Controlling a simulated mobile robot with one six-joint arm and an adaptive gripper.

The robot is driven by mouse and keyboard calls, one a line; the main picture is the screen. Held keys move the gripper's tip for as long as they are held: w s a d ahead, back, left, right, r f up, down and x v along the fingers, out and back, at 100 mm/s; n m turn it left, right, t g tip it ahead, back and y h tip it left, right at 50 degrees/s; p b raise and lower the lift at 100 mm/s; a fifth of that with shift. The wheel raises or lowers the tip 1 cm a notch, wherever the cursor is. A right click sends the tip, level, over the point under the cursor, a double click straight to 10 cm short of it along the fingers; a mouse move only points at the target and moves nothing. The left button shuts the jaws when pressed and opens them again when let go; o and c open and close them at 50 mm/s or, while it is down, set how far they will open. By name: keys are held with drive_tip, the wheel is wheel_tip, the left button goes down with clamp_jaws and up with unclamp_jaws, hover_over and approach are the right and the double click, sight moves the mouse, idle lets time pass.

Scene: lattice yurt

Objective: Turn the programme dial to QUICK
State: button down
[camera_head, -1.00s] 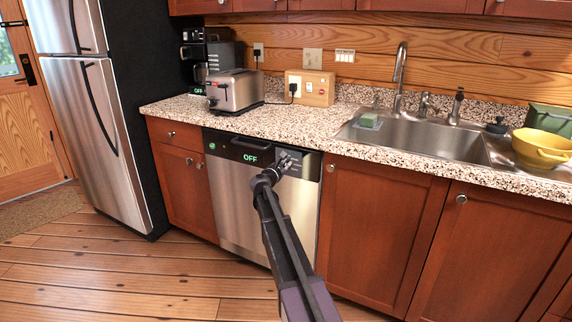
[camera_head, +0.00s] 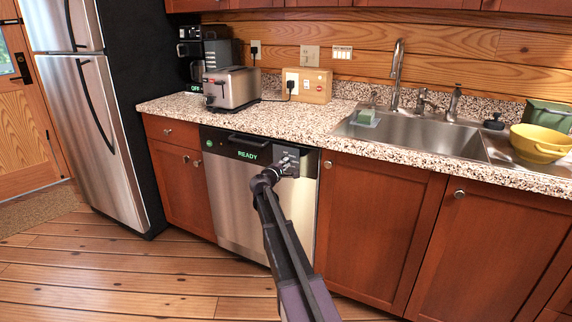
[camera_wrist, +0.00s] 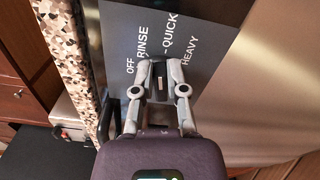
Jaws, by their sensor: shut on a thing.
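The dishwasher (camera_head: 232,200) has a steel door and a dark control strip along its top. Its green display (camera_head: 248,155) reads READY. In the wrist view, the dark dial (camera_wrist: 160,76) sits between my two fingertips, with a short pale mark on it. The labels OFF, RINSE, QUICK (camera_wrist: 170,33) and HEAVY fan out around it; I cannot tell for sure which one the mark faces. My gripper (camera_wrist: 159,70) is shut on the dial. In the head view my gripper (camera_head: 286,163) is at the right end of the control strip and hides the dial.
The speckled countertop (camera_head: 290,127) runs just above the control strip. A toaster (camera_head: 231,88) stands on it, with the sink (camera_head: 410,133) and a yellow bowl (camera_head: 540,144) to the right. The fridge (camera_head: 92,130) is at left. Wooden floor in front is clear.

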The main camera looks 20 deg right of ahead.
drive_tip(key=shift+f+m, duration=0.2)
drive_tip(key=shift+m, duration=1.1)
drive_tip(key=shift+w, duration=0.1)
drive_tip(key=shift+a, duration=0.1)
drive_tip(key=c, duration=0.7)
unclamp_jaws()
drive_tip(key=shift+s, duration=0.2)
drive_tip(key=v, duration=1.1)
drive_tip(key=shift+s+a, duration=0.25)
drive_tip(key=shift+a, duration=0.1)
